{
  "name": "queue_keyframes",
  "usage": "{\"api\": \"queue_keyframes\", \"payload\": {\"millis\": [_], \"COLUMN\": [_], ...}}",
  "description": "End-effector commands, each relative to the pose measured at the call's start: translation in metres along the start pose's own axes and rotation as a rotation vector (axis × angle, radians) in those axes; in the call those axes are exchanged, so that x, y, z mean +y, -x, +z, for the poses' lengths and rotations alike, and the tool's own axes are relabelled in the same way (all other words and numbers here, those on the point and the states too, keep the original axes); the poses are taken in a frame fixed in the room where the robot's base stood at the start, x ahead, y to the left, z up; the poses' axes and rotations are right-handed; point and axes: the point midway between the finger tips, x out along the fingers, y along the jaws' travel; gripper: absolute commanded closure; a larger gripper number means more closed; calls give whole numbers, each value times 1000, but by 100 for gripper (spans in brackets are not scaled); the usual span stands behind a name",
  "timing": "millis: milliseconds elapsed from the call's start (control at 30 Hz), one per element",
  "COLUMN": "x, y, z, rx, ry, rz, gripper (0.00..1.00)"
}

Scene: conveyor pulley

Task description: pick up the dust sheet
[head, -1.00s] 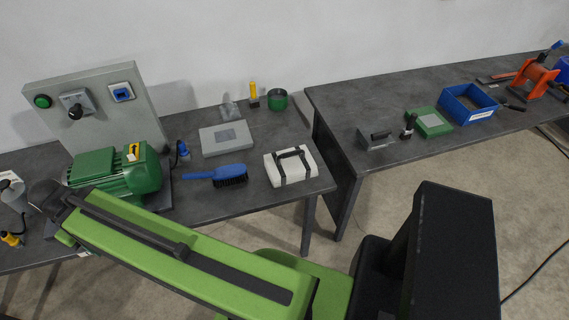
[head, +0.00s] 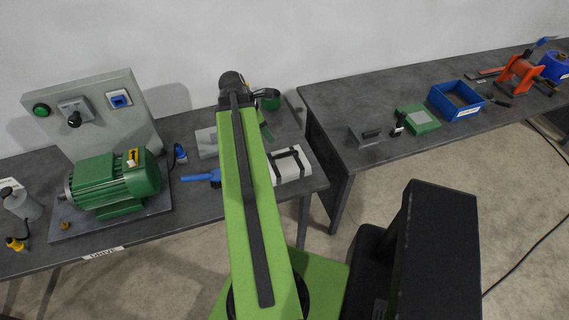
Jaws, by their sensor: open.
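The dust sheet looks to be the white folded bundle with black straps (head: 291,164), lying on the left table near its right front corner. My green arm rises in front of the table and covers the bundle's left end. The arm's upper joint stands above the back of the table. A short green part of my arm shows behind it, above the bundle. My gripper itself cannot be made out and is hidden behind the arm.
A blue brush (head: 203,177) and a grey flat box (head: 206,142) are partly covered by my arm. A green motor (head: 115,182) is at left. The right table (head: 350,98) holds a blue bin (head: 455,101), with a gap between tables.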

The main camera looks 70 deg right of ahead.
Motion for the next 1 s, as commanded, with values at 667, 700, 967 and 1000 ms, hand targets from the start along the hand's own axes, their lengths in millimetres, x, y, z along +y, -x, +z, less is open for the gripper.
{"api": "queue_keyframes", "payload": {"millis": [667,700,967,1000], "x": [1,1,1,1], "y": [-122,-124,-132,-139], "z": [-6,-5,-3,-3], "rx": [1,1,1,1], "ry": [-1,-1,0,0], "rz": [1,2,2,2], "gripper": [55,55,55,55]}}
